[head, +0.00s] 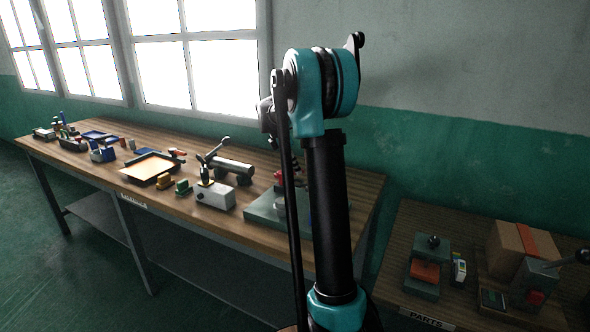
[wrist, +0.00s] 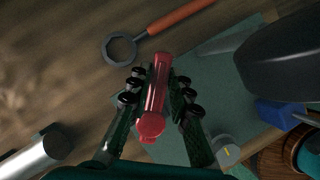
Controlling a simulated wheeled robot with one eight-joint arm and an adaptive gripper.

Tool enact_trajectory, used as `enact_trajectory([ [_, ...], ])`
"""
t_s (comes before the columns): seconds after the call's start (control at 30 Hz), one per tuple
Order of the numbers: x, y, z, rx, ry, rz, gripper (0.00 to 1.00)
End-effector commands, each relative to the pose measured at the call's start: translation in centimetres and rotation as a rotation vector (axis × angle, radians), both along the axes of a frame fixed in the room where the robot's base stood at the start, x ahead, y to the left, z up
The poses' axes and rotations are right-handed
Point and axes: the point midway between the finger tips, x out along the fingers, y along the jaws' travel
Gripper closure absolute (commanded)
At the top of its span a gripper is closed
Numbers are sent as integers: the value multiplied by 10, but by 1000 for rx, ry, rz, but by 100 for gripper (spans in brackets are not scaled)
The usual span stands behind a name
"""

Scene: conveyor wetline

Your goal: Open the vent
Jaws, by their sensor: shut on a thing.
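My gripper (wrist: 160,83) is shut on a red handle (wrist: 153,112) in the wrist view. The handle is a rounded bar lying lengthwise between the two black jointed fingers. Beneath it is a grey-green base plate (wrist: 218,85). In the head view the same plate (head: 262,212) stands at the right end of the long bench, and a bit of red (head: 280,177) shows beside my arm. My arm hides most of this fixture and my fingers there. No part is marked as the vent, and I cannot tell whether it is open.
A ring-ended tool with an orange handle (wrist: 180,17) lies nearby. A blue block (wrist: 280,116) and a pale round part with a yellow mark (wrist: 225,152) are close by. A white box (head: 215,196) and a grey cylinder (head: 233,168) stand left on the bench (head: 120,195).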

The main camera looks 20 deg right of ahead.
Motion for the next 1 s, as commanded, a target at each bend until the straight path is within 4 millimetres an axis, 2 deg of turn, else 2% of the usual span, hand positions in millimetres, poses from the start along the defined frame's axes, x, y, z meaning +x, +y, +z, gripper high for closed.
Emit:
enact_trajectory([
  [0.6,27,10,0,1,-1,543,100],
  [1.0,34,16,0,2,0,717,100],
])
